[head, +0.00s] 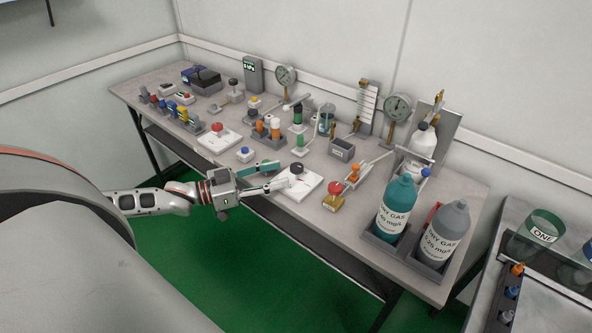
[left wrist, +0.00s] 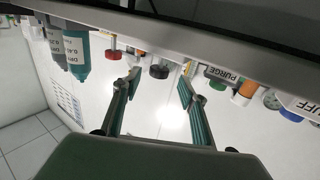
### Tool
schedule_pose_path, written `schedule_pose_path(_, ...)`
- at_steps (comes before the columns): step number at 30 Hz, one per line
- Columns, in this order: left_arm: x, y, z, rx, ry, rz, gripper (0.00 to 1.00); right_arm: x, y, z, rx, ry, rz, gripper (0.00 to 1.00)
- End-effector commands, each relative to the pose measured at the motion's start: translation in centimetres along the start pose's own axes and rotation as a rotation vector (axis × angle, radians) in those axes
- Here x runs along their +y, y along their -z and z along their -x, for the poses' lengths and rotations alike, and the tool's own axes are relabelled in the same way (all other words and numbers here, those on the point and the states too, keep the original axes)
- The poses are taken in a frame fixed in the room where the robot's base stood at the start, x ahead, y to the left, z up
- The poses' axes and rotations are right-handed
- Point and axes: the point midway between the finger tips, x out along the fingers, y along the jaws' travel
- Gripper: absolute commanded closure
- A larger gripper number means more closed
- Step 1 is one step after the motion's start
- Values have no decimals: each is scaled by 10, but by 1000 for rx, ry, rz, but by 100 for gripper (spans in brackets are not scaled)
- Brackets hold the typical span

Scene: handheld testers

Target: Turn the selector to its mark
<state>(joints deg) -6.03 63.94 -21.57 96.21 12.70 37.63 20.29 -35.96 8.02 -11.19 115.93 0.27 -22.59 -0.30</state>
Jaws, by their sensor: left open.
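A dark round knob on a white square plate (head: 298,184), which looks like the selector (head: 296,168), sits near the front edge of the bench. No mark on the plate can be made out. In the left wrist view, which is upside down, the dark knob (left wrist: 159,71) shows just beyond and between my fingertips. My left gripper (head: 283,174) reaches in from the left, open and empty, with its fingertips close to the knob's left side. The left wrist view also shows the gripper (left wrist: 158,83) with its fingers apart. I cannot tell whether they touch the knob. My right gripper is not in view.
A red knob on a yellow base (head: 333,196) and an orange valve (head: 353,173) stand right of the plate. A blue button box (head: 245,154) stands behind my gripper. Teal (head: 397,208) and grey (head: 446,232) gas bottles stand at the right end of the bench (head: 350,233).

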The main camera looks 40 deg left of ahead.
Motion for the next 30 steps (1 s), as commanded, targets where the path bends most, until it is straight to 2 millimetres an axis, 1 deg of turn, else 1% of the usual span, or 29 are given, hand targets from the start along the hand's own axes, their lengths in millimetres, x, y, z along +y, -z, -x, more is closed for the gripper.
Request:
schedule_pose_path(1, 0, 0, -7, 3, -1, 1, 58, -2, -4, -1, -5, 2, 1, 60)
schedule_pose_path(3, 0, 0, -16, 2, -1, 0, 58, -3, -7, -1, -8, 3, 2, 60)
schedule_pose_path(9, 0, 0, -42, 3, -1, 2, 58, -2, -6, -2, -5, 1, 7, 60)
schedule_pose_path(13, 0, 0, -55, 2, -1, 3, 58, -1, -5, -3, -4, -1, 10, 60)
schedule_pose_path(18, 1, 0, -64, 1, -1, 4, 58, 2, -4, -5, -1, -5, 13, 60)
schedule_pose_path(27, 1, 1, -66, 1, -1, 3, 58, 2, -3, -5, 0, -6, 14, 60)
schedule_pose_path(28, 1, 0, -66, 1, -1, 3, 60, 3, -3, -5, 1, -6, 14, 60)
schedule_pose_path(29, 1, 0, -66, 1, -1, 3, 68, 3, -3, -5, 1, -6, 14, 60)
schedule_pose_path(30, 1, 0, -66, 1, -1, 3, 78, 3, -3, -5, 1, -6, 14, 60)
